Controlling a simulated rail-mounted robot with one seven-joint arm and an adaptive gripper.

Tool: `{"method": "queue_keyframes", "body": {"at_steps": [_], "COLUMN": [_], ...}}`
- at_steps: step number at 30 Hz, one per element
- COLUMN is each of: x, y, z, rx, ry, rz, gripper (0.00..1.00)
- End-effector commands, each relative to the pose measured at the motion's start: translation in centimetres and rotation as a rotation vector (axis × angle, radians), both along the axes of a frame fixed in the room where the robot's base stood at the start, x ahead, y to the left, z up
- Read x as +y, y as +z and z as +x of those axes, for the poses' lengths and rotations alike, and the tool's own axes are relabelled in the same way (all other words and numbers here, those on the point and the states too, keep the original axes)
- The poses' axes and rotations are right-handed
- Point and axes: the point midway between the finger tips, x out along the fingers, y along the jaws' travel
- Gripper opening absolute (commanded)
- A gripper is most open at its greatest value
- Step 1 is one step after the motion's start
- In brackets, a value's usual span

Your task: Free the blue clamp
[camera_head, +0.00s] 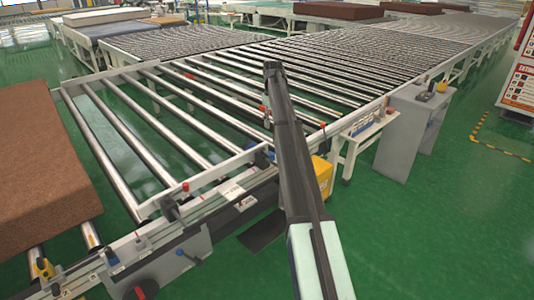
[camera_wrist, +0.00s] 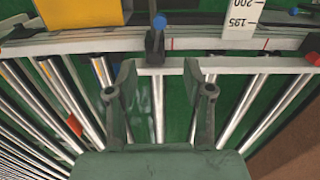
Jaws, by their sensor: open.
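The blue clamp (camera_wrist: 158,28) has a blue tip on a dark body. In the wrist view it stands on the pale rail at the top middle, its lower part reaching over the rail's edge. My gripper (camera_wrist: 159,80) is open and empty, its two fingers spread over the rollers. The clamp lies beyond the fingertips, roughly in line with the gap between them, and the fingers look apart from it. In the head view my arm crosses the frame's middle, and I cannot make out the fingers there.
A yellow box (camera_wrist: 80,12) sits beside the rail, near a white scale plate (camera_wrist: 241,20). A red piece (camera_wrist: 74,125) is on the rollers' left. A brown mattress (camera_head: 40,165) lies at the head view's left. A grey cabinet (camera_head: 410,130) stands at right.

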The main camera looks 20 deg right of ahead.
Motion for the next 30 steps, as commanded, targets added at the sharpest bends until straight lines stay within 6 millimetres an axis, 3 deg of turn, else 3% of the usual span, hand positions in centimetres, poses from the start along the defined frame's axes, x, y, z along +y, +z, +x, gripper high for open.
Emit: {"method": "queue_keyframes", "body": {"at_steps": [8, 24, 30], "x": [0.1, 0.0, 0.0], "y": [-2.7, -13.0, -15.8], "z": [-0.2, -0.1, -0.1], "rx": [0.001, 0.001, -0.001], "ry": [0.009, 0.007, 0.007], "rz": [0.001, 0.000, -0.001], "gripper": [0.52, 0.52, 0.52]}}
